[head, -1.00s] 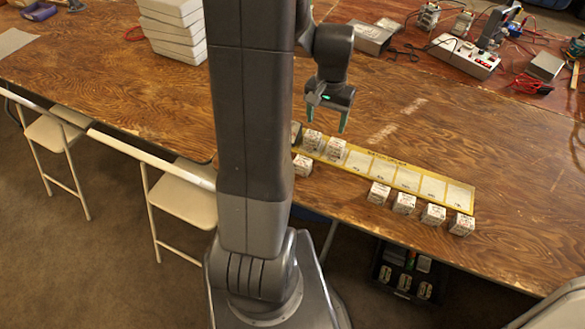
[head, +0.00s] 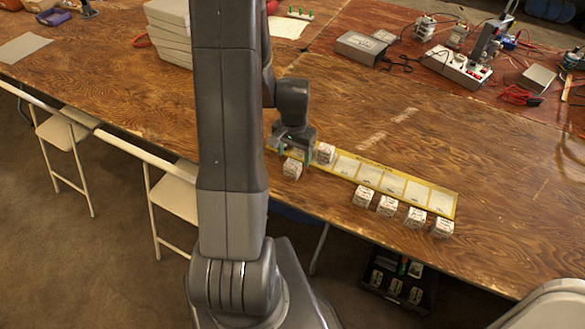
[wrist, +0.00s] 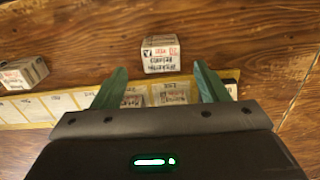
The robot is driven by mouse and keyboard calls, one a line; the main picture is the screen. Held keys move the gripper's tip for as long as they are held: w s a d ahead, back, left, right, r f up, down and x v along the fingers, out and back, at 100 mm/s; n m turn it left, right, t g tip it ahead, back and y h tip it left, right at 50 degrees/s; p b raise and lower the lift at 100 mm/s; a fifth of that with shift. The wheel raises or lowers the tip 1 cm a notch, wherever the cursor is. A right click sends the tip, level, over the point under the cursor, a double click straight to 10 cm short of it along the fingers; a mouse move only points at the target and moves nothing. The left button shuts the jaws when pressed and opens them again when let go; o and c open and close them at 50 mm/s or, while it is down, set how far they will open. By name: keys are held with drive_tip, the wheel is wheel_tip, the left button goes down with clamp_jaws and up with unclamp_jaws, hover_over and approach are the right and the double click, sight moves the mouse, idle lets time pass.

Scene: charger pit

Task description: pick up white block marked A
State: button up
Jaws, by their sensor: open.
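The white block marked A (wrist: 161,54) sits on the wooden table in the wrist view, just beyond my fingertips, with dark and red print on its faces. In the head view it appears to be the block (head: 292,169) in front of the yellow strip's left end. My gripper (wrist: 160,68) is open and empty, its green fingers spread wider than the block. In the head view my gripper (head: 293,161) hangs close over this block. Whether the fingertips touch it cannot be told.
The yellow strip (head: 345,177) of label squares runs right, with a block (head: 325,153) near its left end. Several similar blocks (head: 388,205) line its front edge. Blocks on the strip partly show below my fingers in the wrist view. Bare table (head: 450,150) lies behind the strip.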

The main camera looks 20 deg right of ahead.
sight(293, 164)
drive_tip(key=shift+a+f+p, duration=0.15)
drive_tip(key=shift+f+p, duration=0.3)
drive_tip(key=shift+f, duration=2.3)
drive_tip(key=c, duration=1.1)
